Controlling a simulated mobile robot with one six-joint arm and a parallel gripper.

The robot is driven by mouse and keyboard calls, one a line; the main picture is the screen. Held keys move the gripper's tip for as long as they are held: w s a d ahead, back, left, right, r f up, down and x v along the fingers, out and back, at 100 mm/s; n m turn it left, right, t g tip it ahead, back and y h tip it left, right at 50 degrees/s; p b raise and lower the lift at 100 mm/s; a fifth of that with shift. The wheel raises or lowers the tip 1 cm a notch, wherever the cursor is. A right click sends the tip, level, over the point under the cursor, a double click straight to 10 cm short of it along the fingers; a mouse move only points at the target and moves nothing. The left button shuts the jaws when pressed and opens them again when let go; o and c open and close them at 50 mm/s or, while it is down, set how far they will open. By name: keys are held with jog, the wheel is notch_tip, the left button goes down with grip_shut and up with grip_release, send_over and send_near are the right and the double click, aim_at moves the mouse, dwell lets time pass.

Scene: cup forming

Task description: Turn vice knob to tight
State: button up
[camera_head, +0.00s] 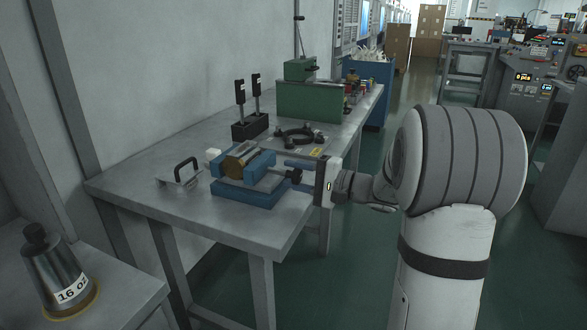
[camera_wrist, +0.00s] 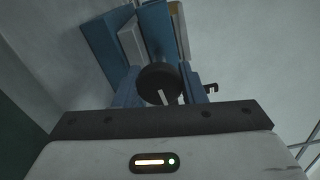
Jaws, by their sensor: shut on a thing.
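The blue vice (camera_head: 232,192) sits near the front edge of the grey workbench, with a brass-coloured round part (camera_head: 236,164) between its jaws. Its dark knob (camera_head: 295,176) is on the vice's right side, facing my arm. In the wrist view the round black knob (camera_wrist: 152,82) is in front of my palm, with a pale mark on it, and the blue vice body (camera_wrist: 107,47) is behind. My gripper (camera_head: 298,172) reaches in from the right and is shut on the knob.
On the workbench (camera_head: 140,178), a metal piece with a black handle (camera_head: 184,174) lies left of the vice. A black stand with two uprights (camera_head: 249,128) and a dark ring-shaped fixture (camera_head: 300,137) are behind it. A 16 oz cylinder (camera_head: 58,272) stands at lower left.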

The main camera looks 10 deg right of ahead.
jog(key=m+p, duration=0.1)
jog(key=m, duration=0.1)
jog(key=m+p, duration=0.1)
jog(key=p, duration=0.1)
jog(key=shift+d+r+m, duration=0.1)
jog(key=shift+r+m, duration=0.1)
jog(key=shift+m, duration=0.2)
jog(key=m+p, duration=0.3)
jog(key=shift+m, duration=0.3)
jog(key=m+p, duration=0.6)
jog(key=p, duration=0.1)
jog(key=shift+p, duration=0.3)
jog(key=m+p, duration=0.7)
jog(key=p, duration=0.1)
jog(key=shift+m, duration=0.3)
jog(key=m+p, duration=0.4)
jog(key=shift+f+m+p, duration=0.2)
jog(key=shift+m+p, duration=0.75)
jog(key=shift+m, duration=0.15)
